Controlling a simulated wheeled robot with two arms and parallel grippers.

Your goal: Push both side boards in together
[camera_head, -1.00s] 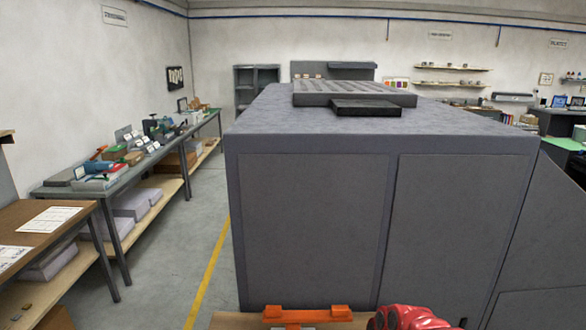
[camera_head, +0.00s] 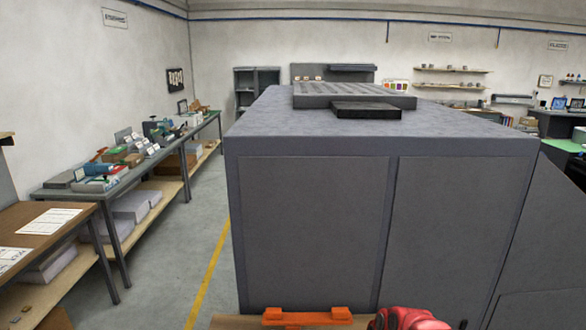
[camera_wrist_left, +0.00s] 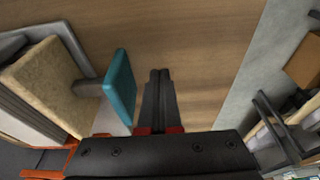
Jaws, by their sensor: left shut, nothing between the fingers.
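A teal board (camera_wrist_left: 121,88) shows in the left wrist view, standing on edge left of my fingers. A short grey rod (camera_wrist_left: 86,88) joins its left face toward a tan block (camera_wrist_left: 42,85). I take the teal board for one side board; I cannot make out the other. My left gripper (camera_wrist_left: 159,74) is shut and empty over the wooden tabletop (camera_wrist_left: 200,35), beside the teal board's right face with a small gap visible. In the head view an orange bracket (camera_head: 307,317) shows at the bottom edge; the boards and both grippers are out of that view.
A large grey cabinet (camera_head: 310,230) fills the middle of the head view beyond the orange bracket. A red rounded part (camera_head: 408,319) is cut off at the bottom edge. A bench (camera_head: 130,170) with several tools stands at left. Bare wood lies right of my fingers in the wrist view.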

